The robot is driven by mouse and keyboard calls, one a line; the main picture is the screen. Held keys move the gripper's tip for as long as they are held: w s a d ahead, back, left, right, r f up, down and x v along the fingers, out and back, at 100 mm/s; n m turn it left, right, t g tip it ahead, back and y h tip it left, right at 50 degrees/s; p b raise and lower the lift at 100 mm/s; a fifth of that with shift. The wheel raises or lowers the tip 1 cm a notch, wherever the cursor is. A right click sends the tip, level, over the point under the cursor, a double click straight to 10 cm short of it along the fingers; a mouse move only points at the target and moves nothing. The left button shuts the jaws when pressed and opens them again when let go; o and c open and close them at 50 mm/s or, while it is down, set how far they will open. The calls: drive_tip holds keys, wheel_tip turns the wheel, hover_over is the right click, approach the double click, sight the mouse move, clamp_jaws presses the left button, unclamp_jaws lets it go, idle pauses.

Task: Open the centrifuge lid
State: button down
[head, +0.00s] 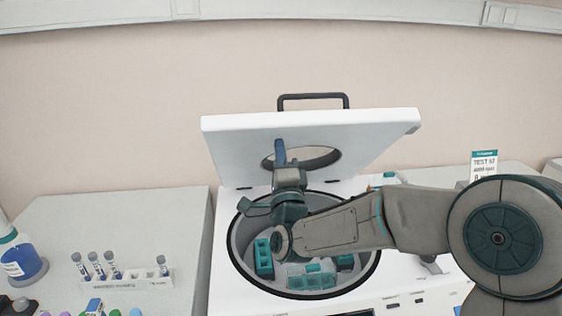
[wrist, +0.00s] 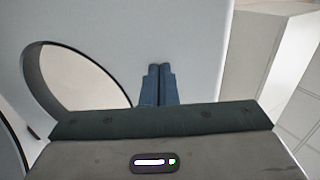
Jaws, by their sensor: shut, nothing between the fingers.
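The white centrifuge lid (head: 235,145) stands raised and tilted back above the bowl, with a dark handle (head: 312,97) along its top edge. The open centrifuge bowl (head: 240,262) below shows teal tube holders inside. In the wrist view, my gripper's two blue fingers (wrist: 159,68) are together and empty, close to the white lid (wrist: 185,40) and right of the round window (wrist: 85,75). I cannot tell whether the fingertips touch the lid.
A tube rack (head: 135,281) with several capped tubes stands on the left bench. A blue-labelled bottle (head: 22,262) is at the far left. A small sign (head: 484,164) stands at the right behind my arm. The wall behind the lid is bare.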

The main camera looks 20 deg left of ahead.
drive_tip(key=shift+r+b+x, duration=0.2)
drive_tip(key=shift+b+x, duration=0.05)
drive_tip(key=shift+x, duration=1.25)
drive_tip(key=shift+r+b+x, duration=0.2)
drive_tip(key=shift+b+x, duration=0.05)
drive_tip(key=shift+x, duration=1.3)
drive_tip(key=shift+s+d, duration=0.1)
drive_tip(key=shift+s, duration=0.1)
drive_tip(key=r+b+v, duration=0.1)
drive_tip(key=b+v, duration=0.7)
drive_tip(key=v, duration=0.2)
drive_tip(key=shift+s+d+b, duration=0.3)
drive_tip(key=shift+s+d, duration=0.1)
drive_tip(key=shift+s, duration=0.15)
drive_tip(key=shift+f, duration=0.1)
